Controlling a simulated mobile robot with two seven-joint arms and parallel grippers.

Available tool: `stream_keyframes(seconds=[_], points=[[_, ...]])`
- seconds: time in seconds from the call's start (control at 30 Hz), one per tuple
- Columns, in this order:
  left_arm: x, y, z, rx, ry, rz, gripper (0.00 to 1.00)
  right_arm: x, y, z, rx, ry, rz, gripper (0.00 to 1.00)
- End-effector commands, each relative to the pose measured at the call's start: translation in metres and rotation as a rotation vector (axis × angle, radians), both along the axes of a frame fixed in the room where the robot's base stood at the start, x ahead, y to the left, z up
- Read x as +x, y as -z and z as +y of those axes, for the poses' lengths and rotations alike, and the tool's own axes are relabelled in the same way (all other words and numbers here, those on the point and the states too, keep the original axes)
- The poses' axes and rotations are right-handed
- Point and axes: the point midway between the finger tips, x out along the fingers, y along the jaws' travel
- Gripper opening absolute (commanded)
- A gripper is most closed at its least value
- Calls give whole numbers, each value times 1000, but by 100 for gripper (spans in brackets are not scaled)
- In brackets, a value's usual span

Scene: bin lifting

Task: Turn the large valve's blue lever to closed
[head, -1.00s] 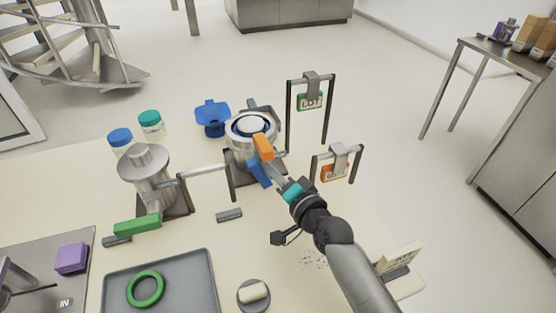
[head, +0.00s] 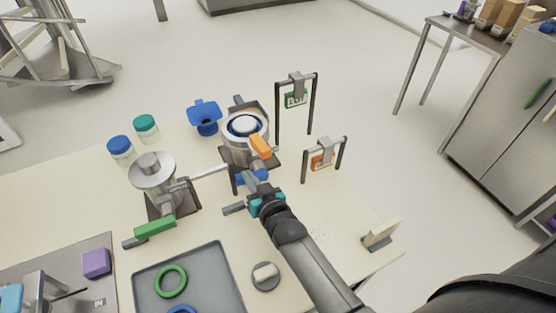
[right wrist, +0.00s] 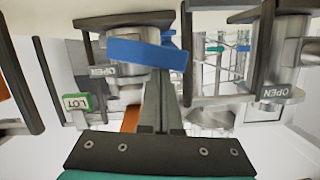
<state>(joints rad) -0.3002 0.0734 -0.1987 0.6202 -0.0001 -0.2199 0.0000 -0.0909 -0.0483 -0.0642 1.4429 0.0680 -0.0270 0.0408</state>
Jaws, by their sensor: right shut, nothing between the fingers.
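The large valve (head: 236,153) stands at the back of the table, a metal body with a blue ring on top and an orange piece (head: 261,146) at its front right. Its blue lever (head: 244,181) is low on the near side and lies roughly crosswise in the head view. My left gripper is not in view.
A smaller valve (head: 153,172) with a green lever (head: 155,227) stands to the left, with a rail between. Upright frames carry a green LOT sign (head: 296,100) and an orange sign (head: 321,162). A grey tray (head: 210,265) lies in front.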

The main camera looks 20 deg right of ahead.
Motion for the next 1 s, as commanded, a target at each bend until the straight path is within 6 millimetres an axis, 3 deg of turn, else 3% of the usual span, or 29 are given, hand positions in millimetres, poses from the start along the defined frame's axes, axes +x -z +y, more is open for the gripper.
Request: stream_keyframes(seconds=[0.13, 1.0], points=[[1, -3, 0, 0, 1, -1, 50, 0, 5, 4, -83, 1, -1, 0], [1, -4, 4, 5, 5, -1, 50, 0, 11, 7, -74, 1, -3, 0]])
